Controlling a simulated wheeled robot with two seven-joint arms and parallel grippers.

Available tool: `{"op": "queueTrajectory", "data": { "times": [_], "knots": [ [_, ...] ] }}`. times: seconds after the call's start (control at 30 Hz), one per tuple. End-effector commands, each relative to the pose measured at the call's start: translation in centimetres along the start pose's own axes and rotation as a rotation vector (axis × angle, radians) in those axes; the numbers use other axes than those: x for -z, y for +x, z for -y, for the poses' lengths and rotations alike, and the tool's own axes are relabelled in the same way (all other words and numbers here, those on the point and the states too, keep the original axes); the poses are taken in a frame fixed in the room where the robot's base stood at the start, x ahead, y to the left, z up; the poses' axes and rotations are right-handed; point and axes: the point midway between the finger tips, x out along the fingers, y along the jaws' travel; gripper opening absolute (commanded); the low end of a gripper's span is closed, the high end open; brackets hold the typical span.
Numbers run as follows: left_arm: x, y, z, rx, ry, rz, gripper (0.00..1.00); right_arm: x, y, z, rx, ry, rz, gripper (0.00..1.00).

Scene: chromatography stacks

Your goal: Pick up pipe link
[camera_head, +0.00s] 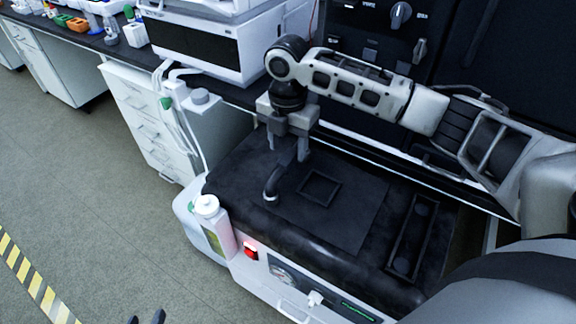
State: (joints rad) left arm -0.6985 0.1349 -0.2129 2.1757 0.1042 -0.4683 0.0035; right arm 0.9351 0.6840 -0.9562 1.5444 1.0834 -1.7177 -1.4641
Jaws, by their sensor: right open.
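The pipe link, a small curved grey metal piece (270,187), is near the left front of the dark top of the robot's platform. My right gripper (287,155) comes in from the right and points down just above and beside the pipe link. Its jaws are open, and I cannot tell whether a finger touches the link. My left gripper (146,318) shows only as two dark fingertips at the bottom edge. The tips are apart with nothing seen between them; the rest is out of view.
A shallow square frame (319,188) and a long slot (412,240) lie on the dark top. A bottle (214,226) stands at its front left corner. A lab bench with white instruments (205,45) is behind. Open floor (110,200) lies left.

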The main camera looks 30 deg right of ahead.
Motion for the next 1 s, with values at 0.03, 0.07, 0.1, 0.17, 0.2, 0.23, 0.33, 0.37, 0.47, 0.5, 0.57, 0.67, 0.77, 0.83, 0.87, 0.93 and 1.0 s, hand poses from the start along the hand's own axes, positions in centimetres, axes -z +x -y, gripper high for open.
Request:
{"op": "queueTrajectory", "data": {
  "times": [0.03, 0.07, 0.1, 0.17, 0.2, 0.23, 0.33, 0.37, 0.47, 0.5, 0.57, 0.67, 0.77, 0.83, 0.87, 0.93, 1.0],
  "knots": [
    [0.0, 0.0, 0.0, 0.000, -0.002, -0.001, 0.36, 0.0, 0.6, 0.0, 0.001, 0.000, -0.001, 0.51],
    [0.0, 0.0, 0.0, -0.001, -0.002, -0.002, 0.36, 0.0, 0.8, 0.0, 0.001, 0.000, 0.000, 0.51],
    [0.1, 0.0, 0.0, -0.001, -0.002, -0.004, 0.36, 0.0, 0.9, 0.0, 0.001, -0.001, 0.000, 0.51],
    [0.2, 0.0, 0.0, -0.001, -0.003, -0.006, 0.36, 0.0, 1.2, 0.0, 0.000, -0.001, 0.001, 0.51],
    [0.2, 0.0, 0.0, -0.001, -0.003, -0.007, 0.36, 0.0, 1.6, 0.0, 0.000, 0.000, 0.001, 0.51],
    [0.2, 0.0, 0.0, -0.001, -0.003, -0.008, 0.36, 0.0, 1.9, 0.0, 0.001, 0.000, 0.000, 0.51],
    [0.2, 0.1, 0.0, -0.003, -0.004, -0.012, 0.36, -0.1, 3.6, 0.1, 0.002, 0.000, -0.001, 0.51],
    [0.3, 0.1, 0.0, -0.003, -0.005, -0.013, 0.36, -0.1, 4.1, 0.1, 0.003, -0.001, -0.001, 0.51],
    [0.3, 0.1, -0.1, -0.004, -0.007, -0.016, 0.36, -0.1, 5.4, 0.1, 0.001, 0.000, 0.000, 0.51],
    [0.3, 0.1, -0.1, -0.004, -0.008, -0.016, 0.36, -0.1, 5.7, 0.1, 0.000, 0.000, 0.001, 0.51],
    [0.3, 0.1, -0.1, -0.005, -0.009, -0.017, 0.36, -0.1, 6.1, 0.1, -0.001, 0.000, 0.001, 0.51],
    [0.3, 0.1, -0.1, -0.005, -0.009, -0.017, 0.36, -0.1, 6.2, 0.1, -0.001, -0.001, 0.002, 0.51],
    [0.4, 0.1, -0.1, -0.004, -0.009, -0.018, 0.36, -0.1, 6.2, 0.1, -0.001, -0.001, 0.002, 0.51],
    [0.4, 0.2, -0.1, -0.004, -0.008, -0.019, 0.36, -0.1, 6.2, 0.1, -0.001, -0.001, 0.002, 0.43],
    [0.4, 0.2, 0.0, -0.004, -0.008, -0.019, 0.36, -0.1, 6.2, 0.1, -0.001, -0.001, 0.002, 0.34],
    [0.4, 0.2, 0.0, -0.004, -0.008, -0.019, 0.36, -0.1, 6.2, 0.1, -0.001, -0.001, 0.002, 0.15],
    [0.4, 0.2, 0.0, -0.004, -0.008, -0.019, 0.36, -0.1, 6.2, 0.1, -0.001, -0.001, 0.002, 0.00]
  ]
}}
